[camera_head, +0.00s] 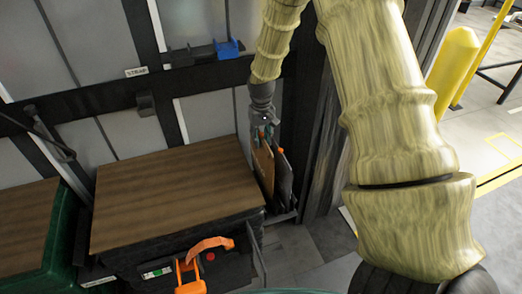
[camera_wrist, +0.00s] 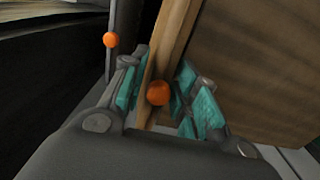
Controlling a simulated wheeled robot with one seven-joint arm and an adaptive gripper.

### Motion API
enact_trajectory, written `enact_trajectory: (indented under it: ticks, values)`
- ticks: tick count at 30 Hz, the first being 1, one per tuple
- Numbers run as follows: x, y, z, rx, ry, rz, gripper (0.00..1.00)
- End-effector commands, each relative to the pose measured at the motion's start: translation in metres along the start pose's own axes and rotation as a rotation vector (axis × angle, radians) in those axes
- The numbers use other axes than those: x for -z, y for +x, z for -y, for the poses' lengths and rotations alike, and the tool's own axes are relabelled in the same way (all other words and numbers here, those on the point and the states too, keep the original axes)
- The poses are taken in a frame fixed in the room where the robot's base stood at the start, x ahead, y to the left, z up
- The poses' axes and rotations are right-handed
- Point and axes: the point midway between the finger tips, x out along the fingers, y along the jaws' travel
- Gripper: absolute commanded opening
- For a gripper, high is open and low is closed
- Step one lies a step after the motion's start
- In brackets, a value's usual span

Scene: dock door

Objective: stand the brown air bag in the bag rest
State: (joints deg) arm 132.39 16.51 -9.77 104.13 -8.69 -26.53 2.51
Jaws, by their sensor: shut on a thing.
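The brown air bag (camera_head: 264,166) is upright and slightly tilted beside the wood-topped stand in the head view. My gripper (camera_head: 265,131) is above it, with its fingers at the bag's top edge. In the wrist view the teal-padded fingers of my gripper (camera_wrist: 158,97) are shut on the brown air bag (camera_wrist: 168,50), with its orange valve between them. The bag rest (camera_head: 284,216) is low against the wall, below the bag. Whether the bag's bottom edge touches the rest is hidden.
A dark bag (camera_head: 284,178) stands just right of the brown one; its orange valve (camera_wrist: 111,40) shows in the wrist view. The wood-topped stand (camera_head: 170,195) is close on the left. An orange-handled tool (camera_head: 190,275) is in front. A yellow post (camera_head: 453,65) stands far right.

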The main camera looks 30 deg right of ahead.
Motion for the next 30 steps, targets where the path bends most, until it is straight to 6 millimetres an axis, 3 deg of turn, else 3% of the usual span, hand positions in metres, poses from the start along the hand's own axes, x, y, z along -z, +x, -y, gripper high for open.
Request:
enact_trajectory:
  ticks: [1,3,14,30]
  values:
    - [0.000,0.013,0.000,0.000,0.000,0.000,0.00]
    - [0.000,0.019,0.000,0.000,-0.001,-0.001,0.00]
    - [0.000,0.035,0.000,0.000,0.000,-0.001,0.00]
    - [0.000,0.082,0.001,0.001,0.001,-0.002,0.00]
